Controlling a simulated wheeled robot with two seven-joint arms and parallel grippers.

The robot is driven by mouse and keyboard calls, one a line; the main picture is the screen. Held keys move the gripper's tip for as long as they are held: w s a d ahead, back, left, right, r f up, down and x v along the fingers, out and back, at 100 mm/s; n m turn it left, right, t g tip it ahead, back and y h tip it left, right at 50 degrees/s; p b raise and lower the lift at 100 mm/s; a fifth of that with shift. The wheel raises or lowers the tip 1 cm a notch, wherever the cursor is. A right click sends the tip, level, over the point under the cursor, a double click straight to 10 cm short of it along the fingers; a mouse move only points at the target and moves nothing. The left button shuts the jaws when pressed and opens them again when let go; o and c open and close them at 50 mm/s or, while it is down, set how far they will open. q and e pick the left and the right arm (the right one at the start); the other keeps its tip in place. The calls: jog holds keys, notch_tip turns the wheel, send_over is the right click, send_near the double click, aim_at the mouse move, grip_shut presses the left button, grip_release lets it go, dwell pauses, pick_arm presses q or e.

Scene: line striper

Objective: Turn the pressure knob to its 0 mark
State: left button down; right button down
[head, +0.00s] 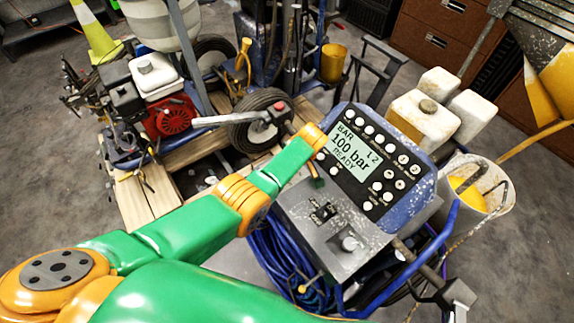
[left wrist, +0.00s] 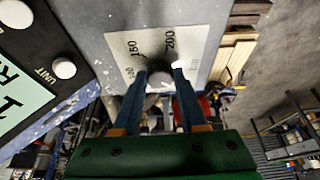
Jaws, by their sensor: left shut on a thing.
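My left gripper (left wrist: 161,72) is shut on the pressure knob (left wrist: 159,80), with one blue finger on each side of it in the left wrist view. The knob sits on a pale dial plate (left wrist: 150,43) printed with 150 and 200, plus another number partly hidden at left. The 0 mark does not show, and I cannot read the knob's pointer. In the head view my left arm reaches from the lower left to the control box, and the knob is hidden there. The display (head: 350,150) reads 100 bar and READY. My right gripper is not in view.
The control panel (head: 404,167) has several round white buttons around the display. A toggle switch (head: 323,212) and a grey knob (head: 349,241) stand on the box's near face. An engine, a wheel (head: 250,125), white containers (head: 424,118) and a bucket (head: 490,182) surround it.

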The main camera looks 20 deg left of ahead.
pick_arm(q)
jog(key=shift+w+r, duration=0.1)
jog(key=shift+c, duration=2.2)
grip_release()
jog(key=p+v, duration=0.2)
jog(key=v, duration=0.5)
jog(key=shift+p, duration=0.4)
